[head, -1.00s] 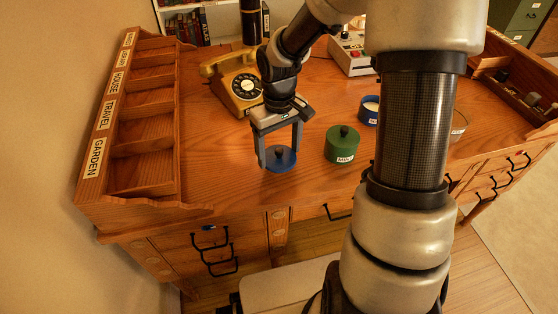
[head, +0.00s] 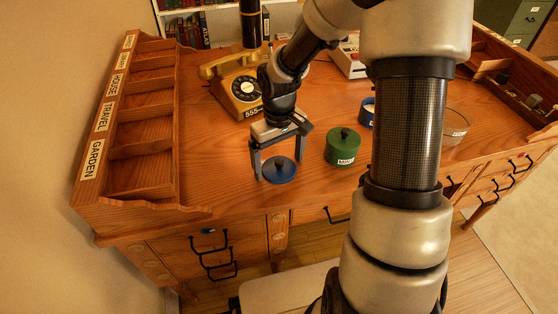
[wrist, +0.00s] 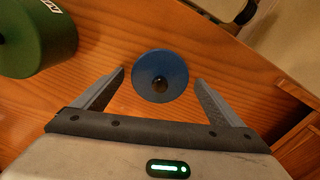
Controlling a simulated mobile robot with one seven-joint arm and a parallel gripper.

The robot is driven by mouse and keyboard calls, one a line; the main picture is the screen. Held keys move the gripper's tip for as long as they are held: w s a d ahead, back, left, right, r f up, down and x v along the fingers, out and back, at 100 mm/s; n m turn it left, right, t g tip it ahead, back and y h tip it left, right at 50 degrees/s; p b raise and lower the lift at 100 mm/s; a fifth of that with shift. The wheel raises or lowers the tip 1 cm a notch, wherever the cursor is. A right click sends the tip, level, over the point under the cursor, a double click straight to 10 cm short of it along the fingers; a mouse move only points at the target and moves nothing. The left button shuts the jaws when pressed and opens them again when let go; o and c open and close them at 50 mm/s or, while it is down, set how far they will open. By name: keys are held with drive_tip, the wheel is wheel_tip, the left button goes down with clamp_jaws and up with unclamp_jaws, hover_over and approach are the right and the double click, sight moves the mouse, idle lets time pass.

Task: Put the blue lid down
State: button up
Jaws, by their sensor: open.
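The blue lid (head: 279,171), a flat disc with a dark knob, lies on the wooden desk near its front edge. It also shows in the wrist view (wrist: 148,88), between and a little beyond the fingertips. My gripper (head: 278,162) is open above the lid, one finger on each side, with visible gaps to the lid in the wrist view. A blue canister (head: 367,112) without its lid stands farther back, partly hidden by my arm.
A green canister (head: 342,148) with a mint label stands right of the lid. A yellow telephone (head: 240,88) is behind my gripper. A wooden sorter (head: 142,140) with labelled compartments lines the left. A glass bowl (head: 455,128) is at right.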

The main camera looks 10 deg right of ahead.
wheel_tip(320, 180, up, 12)
drive_tip(key=p, duration=0.3)
drive_tip(key=shift+r+p, duration=0.2)
drive_tip(key=shift+p, duration=0.1)
wheel_tip(320, 180, up, 6)
drive_tip(key=m, duration=0.1)
hover_over(279, 161)
drive_tip(key=s+a, duration=0.2)
drive_tip(key=a, duration=0.1)
drive_tip(key=s+a+r+m+t+y+p, duration=0.25)
drive_tip(key=s+a+r, duration=0.25)
drive_tip(key=s+r, duration=0.4)
drive_tip(key=s+d+t+h+b, duration=0.3)
drive_tip(key=s+d, duration=0.4)
drive_tip(key=d, duration=0.1)
wheel_tip(279, 161, up, 18)
drive_tip(key=p, duration=1.7)
drive_tip(key=shift+s+d+f, duration=0.15)
drive_tip(key=shift+s+f, duration=0.05)
